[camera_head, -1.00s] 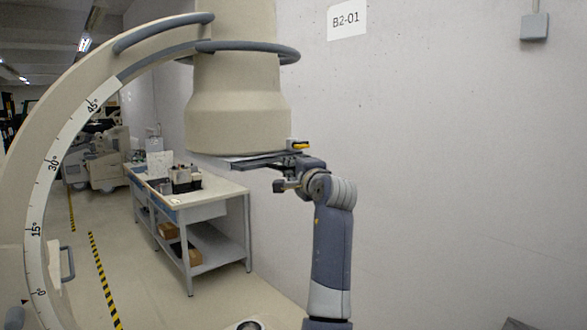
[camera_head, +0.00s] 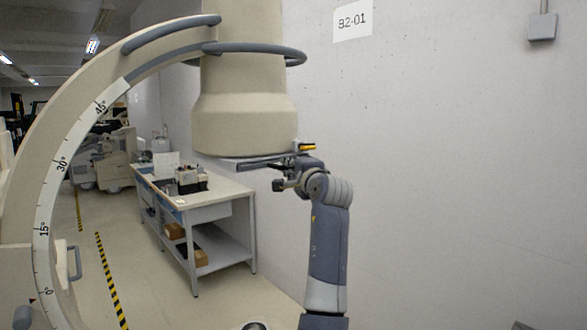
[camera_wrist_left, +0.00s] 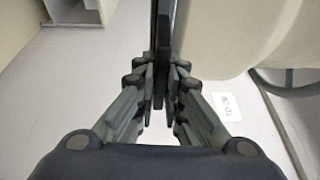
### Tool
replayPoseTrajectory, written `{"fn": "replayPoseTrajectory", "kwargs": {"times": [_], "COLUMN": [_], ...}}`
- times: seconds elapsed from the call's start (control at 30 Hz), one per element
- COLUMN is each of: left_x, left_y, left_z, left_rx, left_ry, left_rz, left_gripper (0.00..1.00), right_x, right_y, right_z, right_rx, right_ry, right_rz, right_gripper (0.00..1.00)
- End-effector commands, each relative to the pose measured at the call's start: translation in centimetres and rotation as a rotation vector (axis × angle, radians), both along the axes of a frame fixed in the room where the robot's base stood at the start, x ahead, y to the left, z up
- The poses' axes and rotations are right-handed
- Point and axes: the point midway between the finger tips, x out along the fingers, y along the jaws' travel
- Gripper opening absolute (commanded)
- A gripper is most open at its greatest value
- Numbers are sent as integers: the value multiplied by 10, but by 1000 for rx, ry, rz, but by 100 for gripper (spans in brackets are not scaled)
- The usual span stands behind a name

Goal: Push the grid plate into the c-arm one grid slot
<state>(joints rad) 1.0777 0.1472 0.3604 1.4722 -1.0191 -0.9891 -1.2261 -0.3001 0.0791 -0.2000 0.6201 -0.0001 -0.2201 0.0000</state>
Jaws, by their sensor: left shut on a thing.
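The c-arm (camera_head: 62,140) is a beige arc with a degree scale, and its beige cylindrical housing (camera_head: 245,115) hangs at the top centre. The grid plate (camera_head: 262,163) is a thin dark plate lying level along the underside of the housing, its right part sticking out. Its inner end and the slot are hard to make out. My left gripper (camera_head: 292,176) is at the plate's right end, just right of the housing. In the left wrist view the fingers (camera_wrist_left: 165,85) are shut on the plate, which shows edge-on as a dark strip (camera_wrist_left: 163,40). My right gripper is not seen.
A small yellow part (camera_head: 307,147) sits just above the gripper. A grey handle ring (camera_head: 285,52) surrounds the upper housing. Behind stands a workbench (camera_head: 225,190) with boxes. The wall with a B2-01 sign (camera_head: 352,20) rises behind, and the space right of my arm is clear.

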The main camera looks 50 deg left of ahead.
Motion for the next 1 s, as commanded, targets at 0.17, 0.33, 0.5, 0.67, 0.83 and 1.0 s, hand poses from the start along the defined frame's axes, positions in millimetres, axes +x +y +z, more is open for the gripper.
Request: {"fn": "replayPoseTrajectory", "kwargs": {"times": [0.17, 0.33, 0.5, 0.67, 0.83, 1.0], "left_x": [0, 0, 0, 0, 1, 1], "left_y": [5, 9, 13, 17, 17, 17], "left_z": [2, 2, 2, 2, 2, 1], "left_rx": [5, 4, 4, 5, 4, 2], "left_ry": [-2, -1, -2, -2, -2, -1], "left_rz": [2, 2, 2, 2, 1, 1], "left_gripper": [0, 0, 0, 0, 33, 33], "right_x": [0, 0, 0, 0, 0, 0], "right_y": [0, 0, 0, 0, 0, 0], "right_z": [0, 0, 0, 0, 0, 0], "right_rx": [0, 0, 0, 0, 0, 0], "right_ry": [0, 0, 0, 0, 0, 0], "right_rz": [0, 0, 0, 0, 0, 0], "right_gripper": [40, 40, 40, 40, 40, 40]}}
